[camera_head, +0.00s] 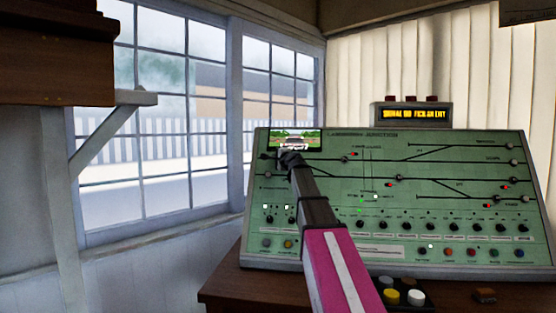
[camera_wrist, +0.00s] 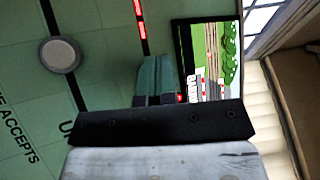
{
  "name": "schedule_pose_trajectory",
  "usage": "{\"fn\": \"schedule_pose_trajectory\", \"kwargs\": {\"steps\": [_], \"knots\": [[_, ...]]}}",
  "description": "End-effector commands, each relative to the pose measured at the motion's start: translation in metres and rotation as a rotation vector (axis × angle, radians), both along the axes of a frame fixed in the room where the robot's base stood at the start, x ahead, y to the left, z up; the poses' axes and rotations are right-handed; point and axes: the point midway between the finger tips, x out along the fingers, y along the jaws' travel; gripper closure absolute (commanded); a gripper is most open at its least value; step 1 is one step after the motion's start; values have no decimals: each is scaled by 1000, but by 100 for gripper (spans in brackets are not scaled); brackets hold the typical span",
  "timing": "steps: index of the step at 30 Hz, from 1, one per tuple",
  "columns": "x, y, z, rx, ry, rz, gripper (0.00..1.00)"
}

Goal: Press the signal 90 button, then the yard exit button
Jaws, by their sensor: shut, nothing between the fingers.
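The green sloping control panel (camera_head: 450,160) carries a track diagram with round grey buttons on its lines. Labels in the head view are too small to tell the signal 90 and yard exit buttons apart. My gripper (camera_head: 290,158) is at the panel's upper left, just below a small screen (camera_head: 294,137). In the wrist view my gripper's fingers (camera_wrist: 156,78) are shut and empty in front of the panel; contact cannot be told. A round grey button (camera_wrist: 60,55) lies left of the fingers there, apart from them, near lettering that includes "ACCEPTS".
An amber display (camera_head: 412,114) above the panel seems to read "SIGNAL 90 PICK AN EXIT". Black knobs and coloured buttons line the panel's lower part. White and yellow buttons (camera_head: 415,298) stand on the desk (camera_head: 240,290). Red strips (camera_wrist: 140,20) are lit on the track line. Windows are left.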

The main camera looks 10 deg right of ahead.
Motion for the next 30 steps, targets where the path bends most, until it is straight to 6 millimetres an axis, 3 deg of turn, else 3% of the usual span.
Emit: {"fn": "schedule_pose_trajectory", "kwargs": {"steps": [30], "knots": [[-15, 5, 8, 0, 0, 0, 100]]}}
